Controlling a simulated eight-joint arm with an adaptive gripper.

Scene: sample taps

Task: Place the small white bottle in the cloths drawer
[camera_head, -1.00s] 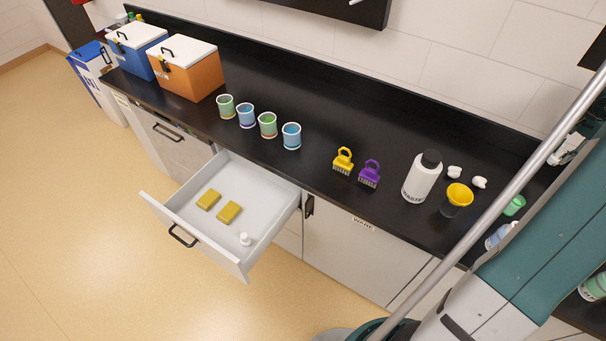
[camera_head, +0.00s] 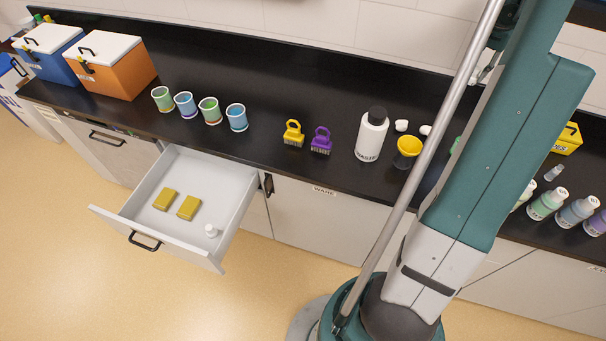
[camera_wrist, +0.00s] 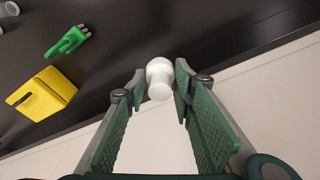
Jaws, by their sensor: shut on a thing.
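My gripper (camera_wrist: 178,92) is shut on a small white bottle (camera_wrist: 159,74), which shows between the two green fingers in the wrist view. The gripper and this bottle do not show in the head view. The open drawer (camera_head: 148,202) holds two yellow folded cloths (camera_head: 165,199) and (camera_head: 188,207). Another small white bottle-like item (camera_head: 211,230) stands inside it near its front right corner.
Several cups (camera_head: 184,104), a yellow brush (camera_head: 293,133), a purple brush (camera_head: 321,140), a large white waste bottle (camera_head: 371,134) and a yellow-topped black cup (camera_head: 407,150) stand on the black counter. A yellow box (camera_wrist: 42,93) and green item (camera_wrist: 68,41) show in the wrist view.

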